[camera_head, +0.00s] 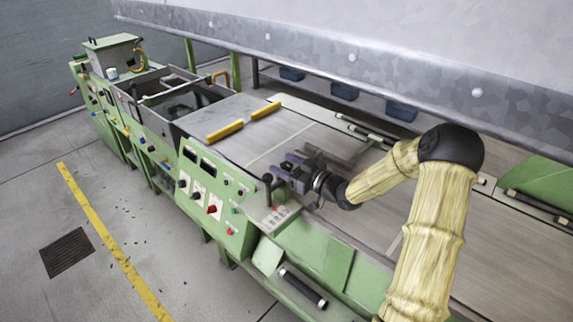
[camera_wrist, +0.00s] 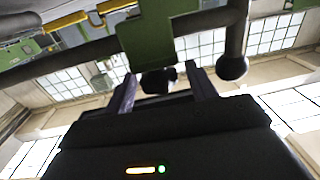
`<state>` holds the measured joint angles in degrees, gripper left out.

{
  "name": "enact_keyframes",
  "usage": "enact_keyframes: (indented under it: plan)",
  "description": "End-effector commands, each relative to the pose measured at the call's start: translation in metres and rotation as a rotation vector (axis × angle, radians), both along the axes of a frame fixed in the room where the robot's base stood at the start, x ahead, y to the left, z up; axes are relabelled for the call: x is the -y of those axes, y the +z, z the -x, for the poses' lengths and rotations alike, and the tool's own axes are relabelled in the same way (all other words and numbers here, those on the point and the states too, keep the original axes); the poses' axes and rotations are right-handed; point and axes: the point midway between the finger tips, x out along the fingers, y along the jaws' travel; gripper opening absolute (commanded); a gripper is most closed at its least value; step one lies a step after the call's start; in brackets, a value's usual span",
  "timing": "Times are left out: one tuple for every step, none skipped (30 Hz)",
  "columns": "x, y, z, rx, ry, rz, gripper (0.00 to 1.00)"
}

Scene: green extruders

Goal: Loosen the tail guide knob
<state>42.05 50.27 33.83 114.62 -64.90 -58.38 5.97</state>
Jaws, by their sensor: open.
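My gripper (camera_head: 284,166) is open and empty in the head view, over the machine's near side by the control panels. In the wrist view my gripper (camera_wrist: 160,88) has its two fingers apart, with a dark rounded knob (camera_wrist: 158,79) below a green block (camera_wrist: 146,42) showing between them. I cannot tell whether the fingers touch this knob, or for certain that it is the tail guide knob. A black ball-ended lever (camera_wrist: 232,67) stands right of the fingers. In the head view a black-topped post (camera_head: 267,179) stands just left of my gripper.
A green control panel (camera_head: 214,190) with knobs and buttons is left of my gripper. Yellow bars (camera_head: 225,131) lie on the machine bed behind. A large grey metal beam (camera_head: 350,50) spans above. The floor at left is open.

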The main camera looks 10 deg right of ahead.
Motion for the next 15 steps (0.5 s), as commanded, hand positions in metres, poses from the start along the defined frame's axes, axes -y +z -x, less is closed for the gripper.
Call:
enact_keyframes:
  plan:
    - [0.0001, 0.0000, 0.0002, 0.000, 0.000, 0.000, 0.56]
    - [0.0001, 0.0000, 0.0002, 0.000, 0.000, 0.000, 0.56]
    - [0.0003, 0.0001, 0.0002, 0.000, 0.000, 0.000, 0.48]
    - [0.0003, 0.0001, 0.0002, 0.000, 0.000, 0.000, 0.43]
    - [0.0003, 0.0001, 0.0002, 0.000, 0.000, 0.000, 0.37]
    - [0.0003, 0.0001, 0.0002, 0.000, 0.000, 0.000, 0.29]
    - [0.0003, 0.0001, 0.0002, 0.000, 0.000, 0.000, 0.23]
    - [0.0003, 0.0001, 0.0002, 0.000, 0.000, 0.000, 0.17]
    - [0.0003, 0.0001, 0.0002, 0.001, 0.000, 0.001, 0.12]
    - [0.0003, 0.0001, 0.0002, 0.000, 0.000, 0.000, 0.12]
    - [0.0004, 0.0001, 0.0003, 0.001, 0.000, 0.001, 0.12]
    - [0.0005, 0.0003, 0.0003, 0.001, 0.001, 0.001, 0.12]
    - [0.0005, 0.0004, 0.0001, 0.001, 0.003, 0.001, 0.12]
    - [0.0006, 0.0007, 0.0001, 0.001, 0.005, 0.000, 0.12]
    - [0.0007, 0.0011, -0.0003, 0.002, 0.011, -0.001, 0.12]
